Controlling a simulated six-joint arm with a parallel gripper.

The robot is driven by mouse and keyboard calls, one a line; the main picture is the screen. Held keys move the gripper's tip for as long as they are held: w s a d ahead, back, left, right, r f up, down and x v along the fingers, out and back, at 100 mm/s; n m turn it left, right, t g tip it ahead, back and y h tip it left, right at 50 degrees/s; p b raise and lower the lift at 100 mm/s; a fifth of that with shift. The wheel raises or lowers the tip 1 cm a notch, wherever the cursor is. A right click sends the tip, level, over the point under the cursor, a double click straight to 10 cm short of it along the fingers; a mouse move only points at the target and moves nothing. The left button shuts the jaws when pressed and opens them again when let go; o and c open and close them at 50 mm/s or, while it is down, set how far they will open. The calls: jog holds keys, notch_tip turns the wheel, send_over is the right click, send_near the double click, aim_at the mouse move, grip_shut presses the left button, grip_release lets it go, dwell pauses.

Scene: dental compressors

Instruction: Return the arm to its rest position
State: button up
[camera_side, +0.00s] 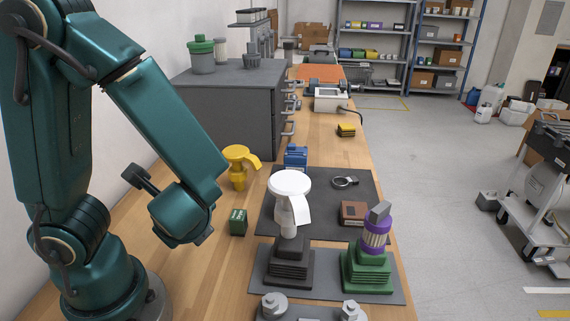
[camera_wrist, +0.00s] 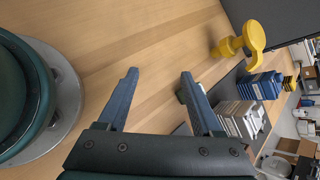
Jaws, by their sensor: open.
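My arm is folded over the left part of the wooden bench in the side view, its wrist hanging low above the wood. The jaws are hard to make out there. In the wrist view my gripper (camera_wrist: 159,73) is open, with two blue fingers apart and only bare wood between their tips. The round foot of my base shows at the left of the wrist view. A small green block (camera_side: 238,222) stands on the bench to the right of my wrist, and a yellow fitting (camera_side: 239,166) stands behind it.
A white-topped part on a black stepped base (camera_side: 289,262) and a purple-banded part on a green base (camera_side: 368,270) stand on a grey mat. A blue block (camera_side: 295,156), metal ring (camera_side: 345,182) and brown box (camera_side: 353,213) lie behind. A grey cabinet (camera_side: 228,105) stands at the back.

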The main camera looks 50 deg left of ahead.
jog(key=d+r+n+t+h, duration=0.2)
jog(key=d+r+n+h, duration=0.6)
jog(key=n, duration=0.6)
jog(key=shift+w+d+r+n+t+h, duration=0.2)
jog(key=shift+w+n+t+h, duration=0.1)
jog(key=shift+w+t, duration=0.1)
